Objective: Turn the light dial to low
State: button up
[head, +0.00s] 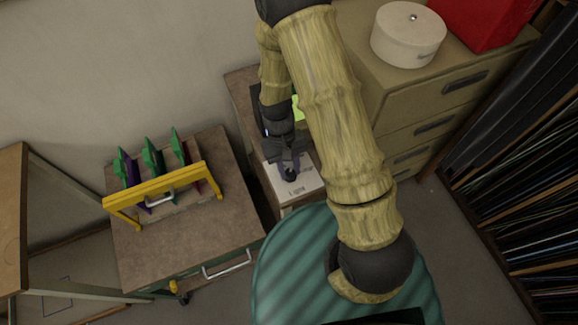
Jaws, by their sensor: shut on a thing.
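The light dial (291,176) is a small dark knob on a white panel (306,186) with faint printed marks. The panel lies on a narrow brown cabinet in the middle of the head view. My gripper (289,168) reaches down from above and is shut on the dial. The gripper covers much of the knob, so its pointer and setting cannot be read. The print on the panel is too small to read surely.
A wooden-topped cart (150,255) with a yellow handled rack (165,192) stands to the left. A beige drawer cabinet (440,95) with a round white box (408,36) and a red box (487,20) stands to the right. A green ribbed surface (290,265) lies in front.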

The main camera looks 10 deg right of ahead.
jog(key=o, duration=1)
jog(key=shift+c, duration=0.2)
jog(key=b+v, duration=0.1)
jog(key=v, duration=1.6)
jog(key=shift+r+b, duration=0.25)
jog(key=shift+b, duration=0.1)
jog(key=s+d+r+m+t, duration=0.1)
jog(key=s+d+t, duration=0.2)
jog(key=d, duration=0.2)
jog(key=s+d+r+m+t+y, duration=0.1)
jog(key=s+d+m+t, duration=0.1)
jog(key=s+d+t, duration=0.2)
jog(key=d, duration=0.2)
jog(key=shift+d+r, duration=0.25)
jog(key=shift+r, duration=0.1)
